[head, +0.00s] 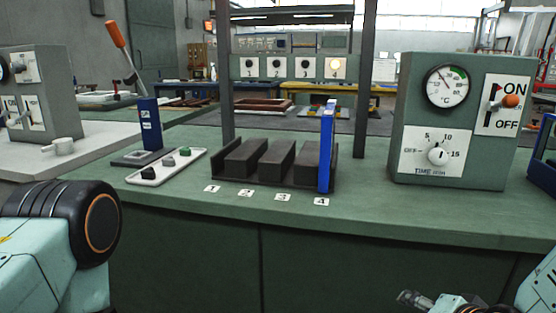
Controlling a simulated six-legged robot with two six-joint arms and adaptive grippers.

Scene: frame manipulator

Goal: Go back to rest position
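My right gripper (414,299) shows only in part at the bottom edge of the head view, low in front of the green workbench (345,212). It is small and cut off, and I cannot tell whether its fingers are open or shut. It appears apart from the bench and everything on it. My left arm enters at the lower left, with a large black joint showing. My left gripper is outside the picture.
A dark slotted rack (232,178) stands mid-bench, with a blue upright frame (327,150) at its slot 4. Another blue frame (150,124) stands left, behind a white tray (166,168). A control box (450,150) with dial, timer and ON/OFF lever stands right.

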